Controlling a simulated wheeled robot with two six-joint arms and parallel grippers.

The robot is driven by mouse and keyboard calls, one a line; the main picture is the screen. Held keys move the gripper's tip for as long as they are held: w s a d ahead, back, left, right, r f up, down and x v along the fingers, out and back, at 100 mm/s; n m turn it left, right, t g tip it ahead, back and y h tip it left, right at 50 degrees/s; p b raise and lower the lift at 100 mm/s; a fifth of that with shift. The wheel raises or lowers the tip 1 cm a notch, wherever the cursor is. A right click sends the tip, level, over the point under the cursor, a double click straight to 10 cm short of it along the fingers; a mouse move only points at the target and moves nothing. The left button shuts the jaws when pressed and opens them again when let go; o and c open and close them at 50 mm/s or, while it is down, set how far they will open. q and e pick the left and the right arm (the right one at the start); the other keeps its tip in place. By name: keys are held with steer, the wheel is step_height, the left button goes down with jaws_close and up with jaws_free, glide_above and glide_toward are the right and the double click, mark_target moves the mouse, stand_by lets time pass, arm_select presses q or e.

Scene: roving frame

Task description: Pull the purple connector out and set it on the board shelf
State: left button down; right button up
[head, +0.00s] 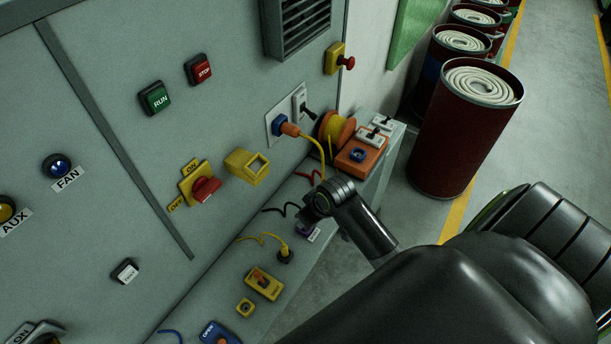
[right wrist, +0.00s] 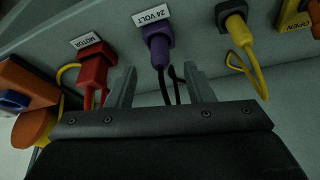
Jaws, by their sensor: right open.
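The purple connector (right wrist: 158,45) is plugged in under the "24 VOLT" label in the right wrist view, with a dark cord hanging from it. In the head view only a small part of it (head: 302,231) shows beside my right gripper (head: 314,212). In the right wrist view my right gripper (right wrist: 159,85) is open, its two fingers on either side of the connector's line and apart from it. The sloping ledge (head: 225,288) below the panel carries the connectors; I cannot tell whether it is the board shelf. My left gripper is not in view.
A red connector (right wrist: 95,66) marked "MOTOR" and a yellow connector (right wrist: 237,30) flank the purple one, with loose cords. An orange box (head: 361,156) and cord reel (head: 334,130) stand at the ledge's far end. Dark red hose drums (head: 463,135) stand on the floor to the right.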

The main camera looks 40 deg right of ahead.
steer(key=shift+p+x, duration=0.35)
steer(key=shift+x, duration=2.3)
jaws_close()
steer(key=shift+r, duration=2.35)
